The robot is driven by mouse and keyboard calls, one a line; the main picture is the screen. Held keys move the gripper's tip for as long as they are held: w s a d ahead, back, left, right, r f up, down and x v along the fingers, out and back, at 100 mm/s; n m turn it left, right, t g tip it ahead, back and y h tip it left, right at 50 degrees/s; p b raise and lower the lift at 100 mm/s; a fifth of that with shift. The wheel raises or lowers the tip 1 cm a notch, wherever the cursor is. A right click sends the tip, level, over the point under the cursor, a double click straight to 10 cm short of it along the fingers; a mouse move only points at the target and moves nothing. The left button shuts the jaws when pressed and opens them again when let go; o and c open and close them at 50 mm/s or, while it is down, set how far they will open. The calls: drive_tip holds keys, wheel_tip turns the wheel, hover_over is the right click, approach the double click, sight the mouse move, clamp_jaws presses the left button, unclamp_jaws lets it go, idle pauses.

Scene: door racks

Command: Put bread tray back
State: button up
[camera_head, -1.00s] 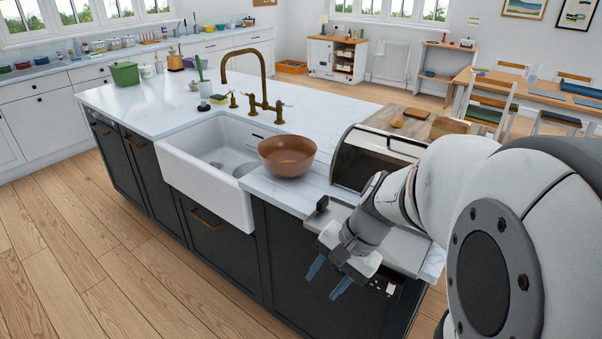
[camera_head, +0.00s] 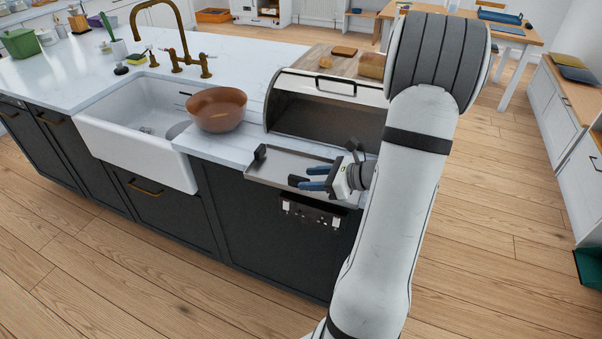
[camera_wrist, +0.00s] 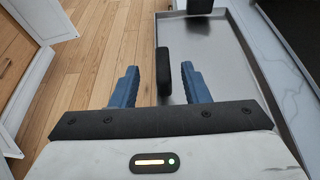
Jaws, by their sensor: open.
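The bread tray (camera_head: 285,163) is a shallow silver metal tray. It sticks out in front of the bread box (camera_head: 322,107), past the counter edge. A dark block-like handle (camera_wrist: 165,74) sits at its near edge in the wrist view, and another dark block (camera_wrist: 199,5) shows farther off. My gripper (camera_head: 307,180) is at the tray's front edge, pointing left, with its blue fingers apart. In the wrist view my gripper (camera_wrist: 159,70) has the handle between its fingertips, with gaps on both sides; whether it is deep between them I cannot tell.
A brown bowl (camera_head: 217,109) stands left of the tray, beside the white sink (camera_head: 135,125). A bread loaf (camera_head: 372,65) lies on a wooden board behind the bread box. Dark island cabinets (camera_head: 270,235) stand below the tray.

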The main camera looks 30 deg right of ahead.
sight(296, 177)
drive_tip(key=x, duration=0.3)
drive_tip(key=p+x, duration=0.1)
drive_tip(key=x, duration=0.1)
drive_tip(key=shift+w+a+r, duration=0.1)
drive_tip(key=shift+w+a, duration=0.1)
drive_tip(key=shift+w, duration=0.25)
clamp_jaws()
